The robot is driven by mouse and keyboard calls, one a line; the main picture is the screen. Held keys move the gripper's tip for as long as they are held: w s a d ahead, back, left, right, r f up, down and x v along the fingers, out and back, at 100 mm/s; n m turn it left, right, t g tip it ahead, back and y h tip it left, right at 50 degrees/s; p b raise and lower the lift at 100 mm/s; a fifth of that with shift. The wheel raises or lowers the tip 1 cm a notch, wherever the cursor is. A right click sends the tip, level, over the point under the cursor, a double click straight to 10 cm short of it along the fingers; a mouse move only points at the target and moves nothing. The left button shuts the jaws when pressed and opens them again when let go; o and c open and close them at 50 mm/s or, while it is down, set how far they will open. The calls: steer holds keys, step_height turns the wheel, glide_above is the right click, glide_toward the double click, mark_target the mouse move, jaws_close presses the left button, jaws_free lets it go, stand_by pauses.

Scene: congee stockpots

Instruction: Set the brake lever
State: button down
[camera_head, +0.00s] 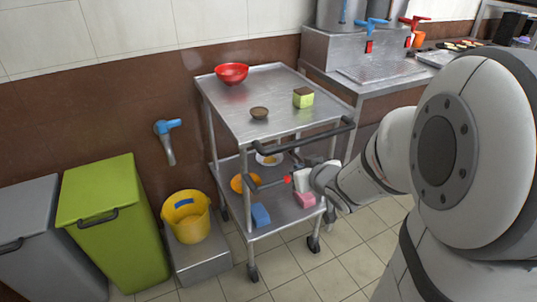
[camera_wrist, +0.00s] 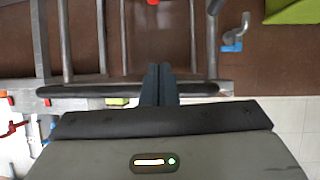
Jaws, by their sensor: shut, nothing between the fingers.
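The metal trolley (camera_head: 240,122) has a black push handle (camera_head: 300,137) along its near top edge. Below the handle, a dark lever (camera_head: 267,184) with a red tip sticks out to the right, which I take as the brake lever. A red bit, likely that tip, shows at the top edge of the wrist view (camera_wrist: 152,3). My gripper (camera_wrist: 158,70) is shut and empty, its fingertips together in front of the trolley. In the head view the gripper's body sits just right of the red tip, and the fingers are not clear. Whether they touch the lever cannot be told.
The trolley top holds a red bowl (camera_head: 232,73), a small brown bowl (camera_head: 259,112) and a green-brown sponge (camera_head: 303,97). Blue (camera_head: 261,215) and pink (camera_head: 305,200) blocks lie on the lower shelf. A yellow bucket (camera_head: 186,216) and bins (camera_head: 112,225) stand left; tiled floor is clear in front.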

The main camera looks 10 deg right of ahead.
steer(key=shift+a+f+n+y+b, duration=0.3)
steer(key=shift+a+f+y, duration=0.45)
steer(key=shift+f+y, duration=0.1)
steer(key=shift+w, duration=0.1)
steer(key=p, duration=0.4)
glide_above(278, 183)
step_height(278, 183, down, 5)
steer(key=shift+r, duration=0.2)
steer(key=f, duration=0.1)
steer(key=s+f+b, duration=0.1)
steer(key=f, duration=0.1)
steer(key=shift+d+f, duration=0.1)
steer(key=shift+f, duration=0.2)
